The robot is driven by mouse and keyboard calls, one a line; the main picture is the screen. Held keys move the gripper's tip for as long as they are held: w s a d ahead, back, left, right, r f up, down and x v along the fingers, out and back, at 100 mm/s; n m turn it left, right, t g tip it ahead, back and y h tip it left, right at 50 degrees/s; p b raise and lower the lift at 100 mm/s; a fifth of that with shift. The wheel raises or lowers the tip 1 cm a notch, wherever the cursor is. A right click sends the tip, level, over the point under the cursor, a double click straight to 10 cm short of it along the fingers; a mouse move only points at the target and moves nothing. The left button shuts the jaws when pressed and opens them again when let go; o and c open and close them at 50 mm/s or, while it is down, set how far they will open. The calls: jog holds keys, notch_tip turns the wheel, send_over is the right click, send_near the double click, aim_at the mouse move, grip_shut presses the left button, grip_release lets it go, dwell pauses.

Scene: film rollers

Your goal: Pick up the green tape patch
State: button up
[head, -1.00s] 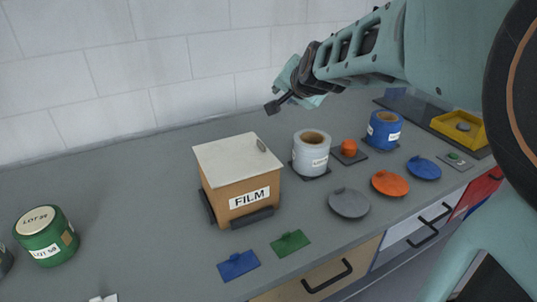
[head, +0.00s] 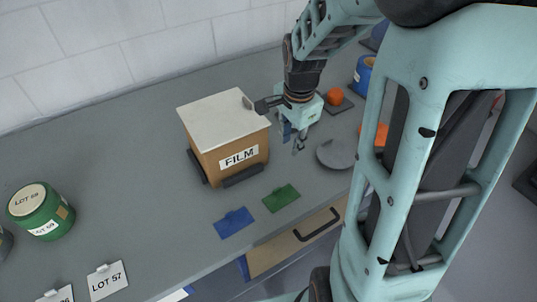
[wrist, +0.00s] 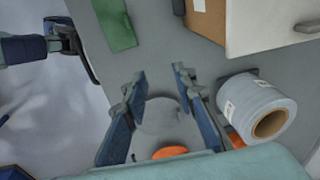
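The green tape patch (head: 281,198) lies flat on the bench top, near its front edge and right of a blue patch. It also shows in the wrist view (wrist: 115,25), at the top left, beyond the fingertips. My gripper (head: 291,141) is open and empty, pointing down above the bench, to the right of the film box and up from the patch in the head view. In the wrist view its two fingers (wrist: 161,74) stand apart, with a grey disc below between them. The gripper is clear of the patch.
The film box (head: 222,136) stands left of my gripper. A blue patch (head: 233,222) lies beside the green one. A pale roll (wrist: 258,105) and a grey disc (head: 336,153) are close to the gripper. A drawer handle (head: 318,226) sticks out below the bench edge.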

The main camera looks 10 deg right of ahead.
jog(key=g, duration=0.2)
send_over(277, 189)
notch_tip(277, 189, down, 2)
jog(key=f, duration=0.5)
jog(key=shift+s+f, duration=0.1)
jog(key=shift+s, duration=0.2)
jog(key=shift+w+f, duration=0.2)
jog(key=shift+f, duration=1.25)
jog(key=shift+w+f, duration=0.15)
jog(key=shift+f, duration=1.3)
jog(key=shift+c, duration=0.4)
grip_shut()
